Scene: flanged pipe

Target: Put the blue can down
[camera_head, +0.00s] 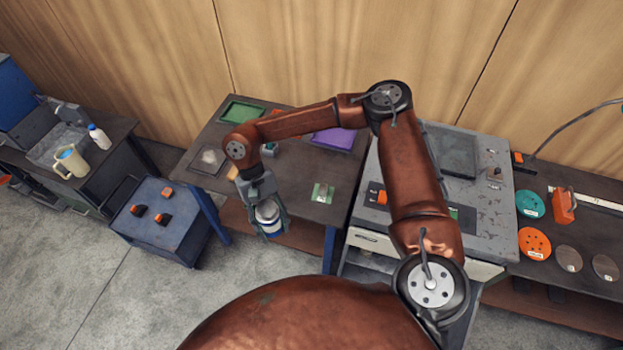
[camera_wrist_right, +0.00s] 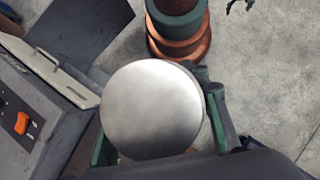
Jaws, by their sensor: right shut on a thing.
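The can (camera_head: 268,214), white with a blue band and a pale metal end, is held between the fingers of my right gripper (camera_head: 269,222). The gripper points downward and is shut on the can near the front edge of the dark table (camera_head: 288,205); in the head view the can appears over the floor side of that edge. In the right wrist view the can's round metal end (camera_wrist_right: 155,110) fills the middle, with green fingers of my right gripper (camera_wrist_right: 158,130) on both sides. My left gripper is not in view.
The table holds a green tray (camera_head: 242,111), a purple tray (camera_head: 334,138) and a small card with a green item (camera_head: 322,193). A blue cart (camera_head: 165,225) with orange-and-black pieces stands to the left. A grey machine (camera_head: 470,200) stands right of the table.

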